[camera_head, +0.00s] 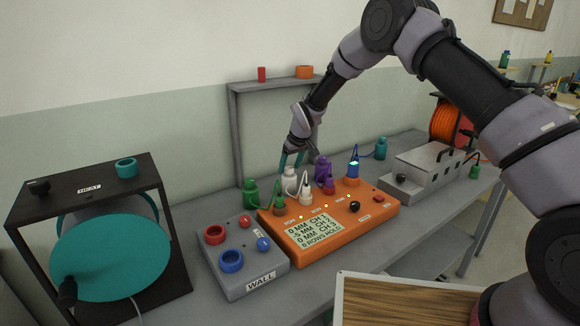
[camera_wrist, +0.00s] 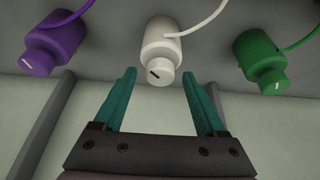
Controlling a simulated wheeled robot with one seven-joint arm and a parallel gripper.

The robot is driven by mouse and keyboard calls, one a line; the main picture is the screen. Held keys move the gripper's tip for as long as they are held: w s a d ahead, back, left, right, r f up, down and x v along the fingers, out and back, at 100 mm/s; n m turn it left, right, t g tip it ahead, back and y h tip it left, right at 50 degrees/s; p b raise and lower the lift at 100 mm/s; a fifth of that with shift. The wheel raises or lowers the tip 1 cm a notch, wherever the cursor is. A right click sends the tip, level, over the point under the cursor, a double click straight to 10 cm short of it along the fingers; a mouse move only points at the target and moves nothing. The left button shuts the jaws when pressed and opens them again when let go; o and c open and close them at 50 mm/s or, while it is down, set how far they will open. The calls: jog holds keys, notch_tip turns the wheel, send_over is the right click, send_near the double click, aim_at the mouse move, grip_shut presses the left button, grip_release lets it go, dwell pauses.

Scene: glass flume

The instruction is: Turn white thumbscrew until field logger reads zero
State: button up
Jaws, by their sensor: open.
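The white thumbscrew is the small knob (camera_wrist: 159,73) with a dark slot mark on the end of a white canister (camera_wrist: 162,40); that canister also shows in the head view (camera_head: 289,182), behind the logger. My gripper (camera_head: 291,160) is right above it, open, with teal fingers. In the wrist view my fingertips (camera_wrist: 159,74) stand apart on either side of the knob, with gaps and no visible contact. The orange field logger (camera_head: 350,225) has a display (camera_head: 309,232) that appears to read 0 MM CH 1, -5 MM CH 2, 0 MM CH 3, 0 ROWS HOLD.
A green canister (camera_wrist: 261,55) and a purple canister (camera_wrist: 54,42) flank the white one, with cables running off them. A grey WALL box (camera_head: 240,258) stands left of the logger. A grey shelf frame (camera_head: 233,130) rises behind. A teal reel (camera_head: 110,255) is far left.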

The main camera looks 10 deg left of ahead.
grip_shut()
jog(key=shift+d+n, duration=0.15)
jog(key=shift+n, duration=0.25)
jog(key=shift+n+g, duration=0.4)
jog(key=shift+n, duration=0.3)
grip_release()
jog(key=shift+r, duration=0.1)
jog(key=v, duration=1)
jog(key=shift+d+r, duration=0.15)
jog(key=shift+d, duration=0.15)
